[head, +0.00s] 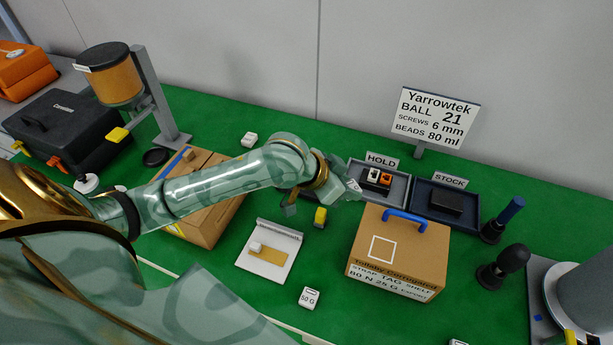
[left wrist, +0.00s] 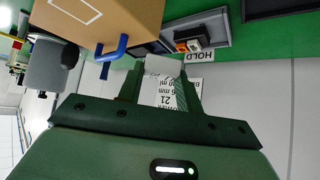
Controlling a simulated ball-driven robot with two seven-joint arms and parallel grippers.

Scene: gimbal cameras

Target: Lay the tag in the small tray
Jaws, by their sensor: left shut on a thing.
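My left gripper (head: 346,187) reaches in from the left, above the mat just in front of the tray labelled HOLD (head: 404,202). In the left wrist view its fingers (left wrist: 162,84) are shut on a small pale piece, which I take for the tag (left wrist: 164,66). The tag's face and any print cannot be read. The HOLD tray holds a dark block with orange and white parts (head: 377,178); it also shows in the left wrist view (left wrist: 222,30). A darker tray labelled STOCK (head: 470,224) stands right beside it with a black block in it. My right gripper is not in view.
A cardboard box (head: 420,250) with a blue handle (head: 404,217) stands just in front of the trays. A sign (head: 437,112) stands behind them. Dark posts stand at right.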

